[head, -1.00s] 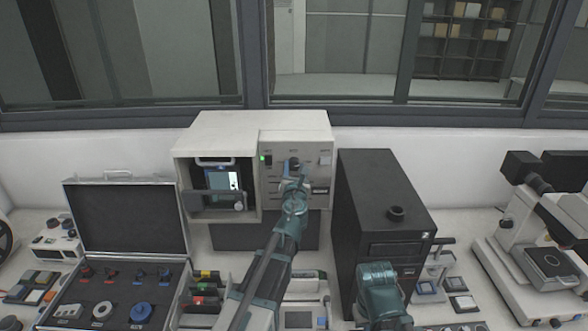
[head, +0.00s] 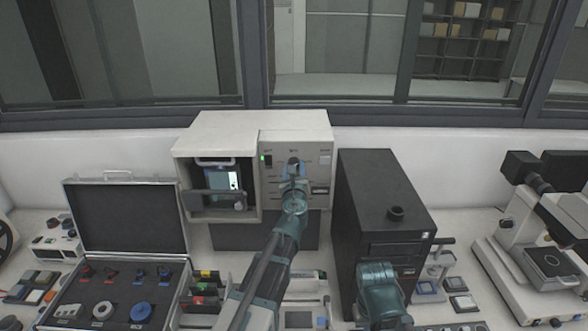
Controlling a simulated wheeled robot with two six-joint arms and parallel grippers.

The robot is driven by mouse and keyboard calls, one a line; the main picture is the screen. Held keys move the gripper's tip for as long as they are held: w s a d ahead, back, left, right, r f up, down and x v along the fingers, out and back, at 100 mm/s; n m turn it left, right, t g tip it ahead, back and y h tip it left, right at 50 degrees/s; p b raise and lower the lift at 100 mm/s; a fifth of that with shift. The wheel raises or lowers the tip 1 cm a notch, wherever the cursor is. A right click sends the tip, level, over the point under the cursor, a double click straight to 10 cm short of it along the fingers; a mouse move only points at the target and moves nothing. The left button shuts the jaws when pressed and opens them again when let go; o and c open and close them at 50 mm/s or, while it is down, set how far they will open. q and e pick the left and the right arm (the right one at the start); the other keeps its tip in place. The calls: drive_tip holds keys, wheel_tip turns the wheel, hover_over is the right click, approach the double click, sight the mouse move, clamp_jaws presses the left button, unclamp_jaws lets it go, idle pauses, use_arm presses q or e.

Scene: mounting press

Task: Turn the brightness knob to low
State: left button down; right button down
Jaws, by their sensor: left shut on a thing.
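The white press cabinet (head: 225,128) stands at the back of the bench in the head view. The dark round knob (head: 294,161) is on its grey front panel (head: 318,195), near the top middle. My left gripper (head: 294,168) is at the panel, shut on the knob. The gripper and its arm cover part of the knob and the panel below it, and I cannot read the knob's setting. My right arm's teal end (head: 378,275) is low in front of the black box, and its fingers are hidden.
A lit screen (head: 223,181) sits in the cabinet's open left bay, behind a grey handle bar. A black box (head: 380,185) stands close on the right. An open case (head: 125,215) is at the left, and a microscope (head: 540,210) at the far right.

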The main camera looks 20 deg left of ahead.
use_arm(q)
drive_tip(key=n, duration=2.6)
drive_tip(key=shift+s+f+n, duration=0.1)
drive_tip(key=shift+f+n, duration=0.05)
drive_tip(key=shift+n, duration=0.45)
drive_tip(key=shift+c, duration=1.9)
unclamp_jaws()
